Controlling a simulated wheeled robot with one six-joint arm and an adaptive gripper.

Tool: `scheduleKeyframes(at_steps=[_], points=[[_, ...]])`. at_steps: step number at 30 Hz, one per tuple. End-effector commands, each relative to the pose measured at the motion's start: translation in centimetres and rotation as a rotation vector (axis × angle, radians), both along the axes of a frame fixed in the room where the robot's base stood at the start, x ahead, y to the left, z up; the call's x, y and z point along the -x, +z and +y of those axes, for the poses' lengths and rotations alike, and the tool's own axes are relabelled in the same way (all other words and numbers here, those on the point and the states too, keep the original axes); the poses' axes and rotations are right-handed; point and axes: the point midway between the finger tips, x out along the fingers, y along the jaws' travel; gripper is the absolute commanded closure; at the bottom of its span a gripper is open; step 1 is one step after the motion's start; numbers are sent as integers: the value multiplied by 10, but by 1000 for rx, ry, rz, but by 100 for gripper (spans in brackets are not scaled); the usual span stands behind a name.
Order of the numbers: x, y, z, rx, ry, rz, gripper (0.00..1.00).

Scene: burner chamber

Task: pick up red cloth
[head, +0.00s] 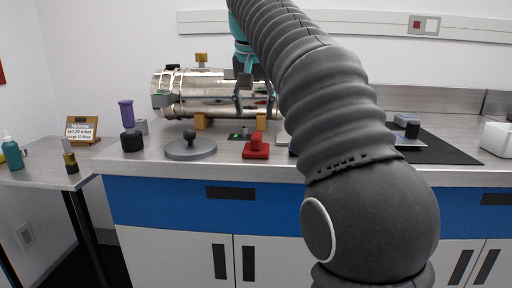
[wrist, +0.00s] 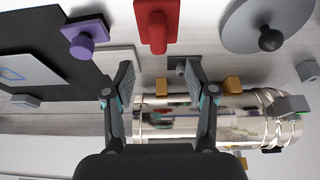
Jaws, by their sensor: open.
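The red cloth (head: 256,149) lies on the grey bench top near its front edge, with a wide base and a raised lump on top. It also shows at the top of the wrist view (wrist: 157,24), partly cut off by the frame edge. My gripper (head: 255,112) hangs in front of the metal cylinder, above and behind the cloth. In the wrist view my gripper (wrist: 158,75) has its two fingers wide apart with nothing between them. The cloth is beyond the fingertips and apart from them.
The shiny metal cylinder (head: 190,92) rests on yellow blocks behind the cloth. A grey disc with a knob (head: 190,149) stands to the left. A small plate with a green light (head: 240,134) is just behind the cloth. A black mat (head: 445,150) lies to the right.

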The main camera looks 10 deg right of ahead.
Motion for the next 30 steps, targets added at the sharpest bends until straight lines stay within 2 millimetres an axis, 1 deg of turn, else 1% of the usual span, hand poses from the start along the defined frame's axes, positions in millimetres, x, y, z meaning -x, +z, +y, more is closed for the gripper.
scheduleKeyframes(at_steps=[3, 6, 13, 18, 21, 25, 30], points=[[-5, -16, -2, 0, 0, 3, 44], [-10, -26, -3, 0, 1, 1, 44], [-14, -40, -5, 0, 0, 0, 44], [-20, -63, -10, -1, -1, 1, 44], [-25, -74, -11, 0, 0, 0, 44], [-28, -81, -12, 0, 0, 0, 44], [-29, -81, -12, -1, 0, -1, 44]])
